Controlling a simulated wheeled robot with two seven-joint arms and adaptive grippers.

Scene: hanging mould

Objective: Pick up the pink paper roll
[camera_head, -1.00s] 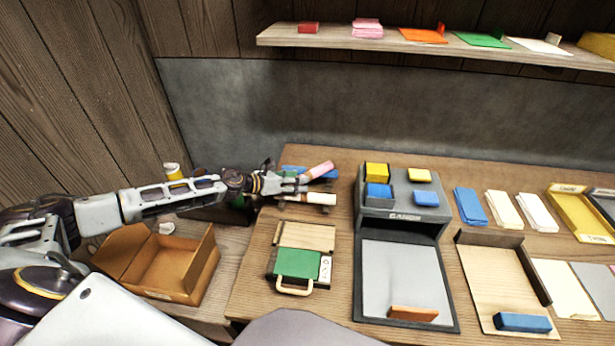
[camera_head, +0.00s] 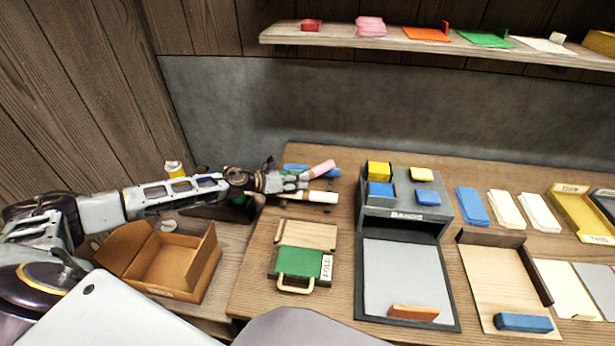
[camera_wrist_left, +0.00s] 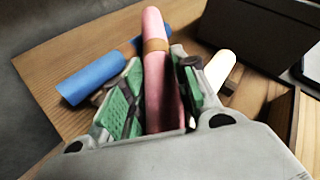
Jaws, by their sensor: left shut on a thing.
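The pink paper roll (camera_head: 321,168) has a brown band around its middle. My left gripper (camera_head: 300,181) is shut on it at the back left of the table. In the left wrist view the pink roll (camera_wrist_left: 155,70) lies between the green-padded fingers (camera_wrist_left: 153,100) and points away from the palm; its near end is hidden in the gripper. A blue roll (camera_wrist_left: 95,80) lies to its left and behind it, and a cream-white roll (camera_wrist_left: 220,68) lies to its right. I cannot tell how far the pink roll is above the table. My right gripper is not in view.
The white roll (camera_head: 322,197) lies close in front of the gripper. A green press with a handle (camera_head: 300,262) stands nearer on the table. An open cardboard box (camera_head: 205,262) is at the left. A grey stand (camera_head: 405,210) with blocks is to the right.

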